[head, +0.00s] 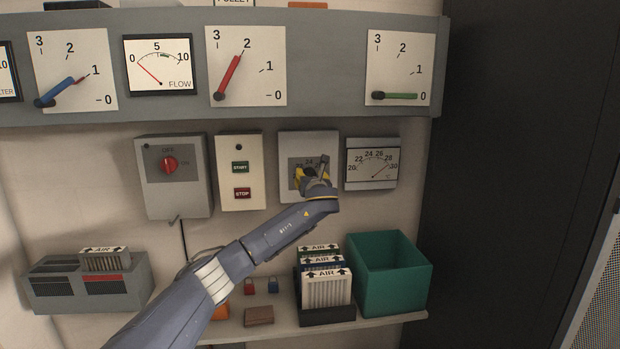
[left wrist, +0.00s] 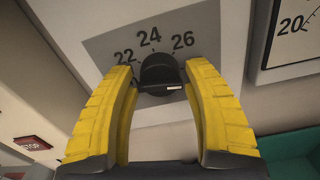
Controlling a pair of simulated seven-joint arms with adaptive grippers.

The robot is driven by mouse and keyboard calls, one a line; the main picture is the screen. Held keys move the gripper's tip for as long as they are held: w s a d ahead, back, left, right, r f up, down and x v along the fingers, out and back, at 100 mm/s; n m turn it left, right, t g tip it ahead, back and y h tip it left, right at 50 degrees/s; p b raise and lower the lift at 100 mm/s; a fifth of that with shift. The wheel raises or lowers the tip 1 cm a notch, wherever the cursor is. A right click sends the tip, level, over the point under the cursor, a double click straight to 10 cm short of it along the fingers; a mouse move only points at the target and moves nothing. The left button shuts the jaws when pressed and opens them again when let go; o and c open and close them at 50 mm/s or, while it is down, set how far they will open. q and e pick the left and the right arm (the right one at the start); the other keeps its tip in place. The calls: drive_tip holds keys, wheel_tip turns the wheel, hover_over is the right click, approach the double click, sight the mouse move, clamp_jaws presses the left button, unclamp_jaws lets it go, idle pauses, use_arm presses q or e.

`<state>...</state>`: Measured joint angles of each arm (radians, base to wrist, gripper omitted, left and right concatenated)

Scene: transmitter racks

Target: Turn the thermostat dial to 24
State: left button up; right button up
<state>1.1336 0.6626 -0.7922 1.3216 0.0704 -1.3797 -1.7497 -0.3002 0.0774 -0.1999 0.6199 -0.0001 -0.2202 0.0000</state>
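The thermostat is a grey panel (head: 294,146) on the wall, mostly hidden by my left gripper in the head view. In the left wrist view its black dial (left wrist: 160,72) shows below the printed 22, 24 and 26. A white mark on the dial is at its lower right side, away from the 24. My left gripper (left wrist: 163,82) has its yellow fingers on either side of the dial, close to it; contact is not clear. It also shows in the head view (head: 317,172). My right gripper is not in view.
A temperature gauge (head: 371,163) right of the thermostat has its needle near 28 to 30. Left are a start/stop box (head: 240,150) and a red rotary switch box (head: 150,185). Below stand a teal bin (head: 400,275) and a rack of air filters (head: 326,315).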

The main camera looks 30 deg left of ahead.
use_arm(q)
drive_tip(key=c, duration=1)
drive_tip(key=shift+o, duration=0.2)
drive_tip(key=shift+f+n, duration=0.1)
drive_tip(key=shift+n, duration=0.2)
drive_tip(key=n, duration=0.4)
drive_tip(key=shift+d, duration=0.1)
drive_tip(key=n, duration=0.5)
drive_tip(key=shift+w, duration=0.1)
drive_tip(key=n, duration=0.5)
drive_tip(key=shift+n, duration=2.6)
drive_tip(key=shift+r, duration=0.2)
